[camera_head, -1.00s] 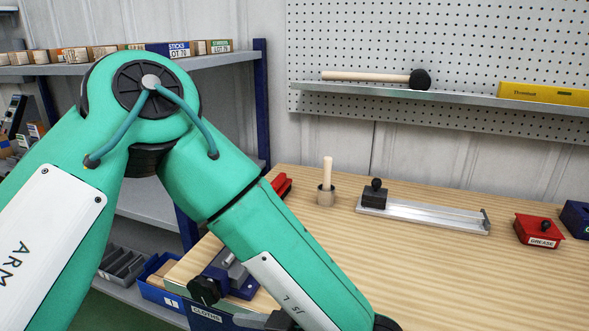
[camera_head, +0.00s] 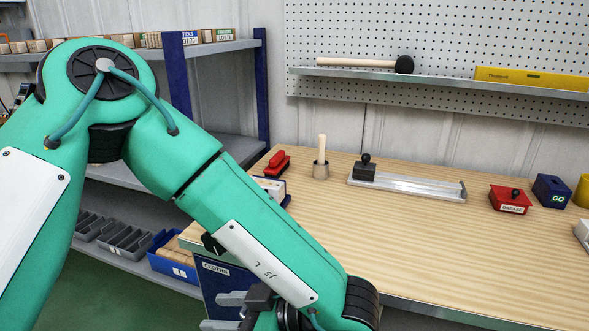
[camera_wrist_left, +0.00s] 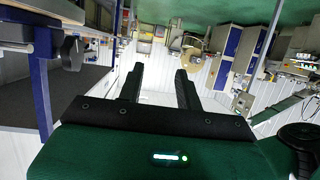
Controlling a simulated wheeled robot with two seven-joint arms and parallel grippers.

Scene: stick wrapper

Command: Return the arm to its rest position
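My left arm, green with a white plate, comes in from the left of the head view, rises to a bent elbow and slopes down to the lower middle. Its gripper (camera_head: 222,311) shows two grey fingers at the bottom edge, beside the bench's front left corner and below its top. In the left wrist view the gripper (camera_wrist_left: 158,86) has its two dark fingers apart, with nothing between them. My right gripper is not in view.
The wooden workbench (camera_head: 400,245) holds a red stapler-like tool (camera_head: 277,163), a stick in a metal cup (camera_head: 321,165), a metal rail (camera_head: 415,187) and a red GREASE box (camera_head: 510,199). Shelves (camera_head: 235,148) stand behind my arm. Green floor (camera_head: 125,295) is clear below.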

